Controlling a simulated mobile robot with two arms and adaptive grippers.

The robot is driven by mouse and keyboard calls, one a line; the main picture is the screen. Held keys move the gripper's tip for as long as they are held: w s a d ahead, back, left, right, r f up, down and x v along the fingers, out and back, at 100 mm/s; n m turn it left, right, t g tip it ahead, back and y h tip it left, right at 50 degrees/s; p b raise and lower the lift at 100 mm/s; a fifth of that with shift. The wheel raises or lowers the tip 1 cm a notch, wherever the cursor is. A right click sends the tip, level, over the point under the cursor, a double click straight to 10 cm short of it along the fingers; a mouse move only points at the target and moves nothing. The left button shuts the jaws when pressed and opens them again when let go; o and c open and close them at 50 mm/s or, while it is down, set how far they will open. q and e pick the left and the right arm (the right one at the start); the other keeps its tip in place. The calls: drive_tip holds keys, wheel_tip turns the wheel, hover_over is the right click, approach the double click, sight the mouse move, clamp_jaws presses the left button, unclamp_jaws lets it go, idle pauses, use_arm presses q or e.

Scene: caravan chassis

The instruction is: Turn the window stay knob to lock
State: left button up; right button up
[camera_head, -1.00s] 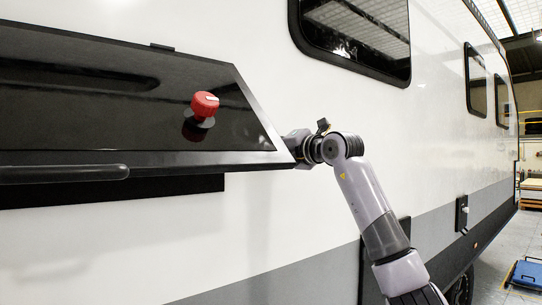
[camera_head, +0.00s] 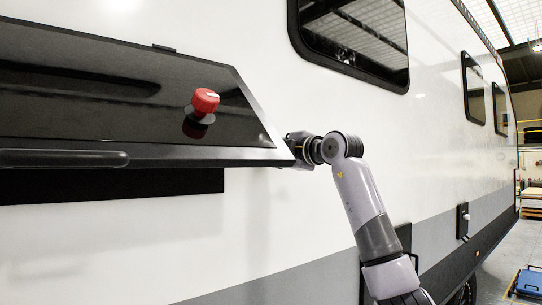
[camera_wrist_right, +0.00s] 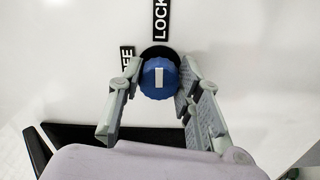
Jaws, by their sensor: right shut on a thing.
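A blue round knob (camera_wrist_right: 153,88) with a white bar on its face is on the white caravan wall in the right wrist view. The white bar stands nearly upright, in line with the LOCK label (camera_wrist_right: 161,20) above it. The FREE label (camera_wrist_right: 127,59) is to the upper left, partly covered by a finger. My right gripper (camera_wrist_right: 158,84) is shut on the blue knob, a finger on each side. In the head view my right gripper is largely hidden behind the raised window's right edge, and the blue knob is hidden. My left gripper is not in view.
The dark window panel (camera_head: 90,85) stands out from the wall over my right wrist. A red knob (camera_head: 205,101) sits on its face. Another dark window (camera_head: 355,40) is to the right. The wall (camera_head: 300,235) below the panel is clear.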

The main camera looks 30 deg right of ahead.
idle(0.4)
drive_tip(key=o, duration=1.1)
drive_tip(key=shift+d, duration=0.1)
drive_tip(key=shift+o, duration=0.2)
drive_tip(key=shift+s, duration=0.1)
drive_tip(key=s, duration=1.1)
drive_tip(key=shift+s+d, duration=0.4)
drive_tip(key=shift+f, duration=0.1)
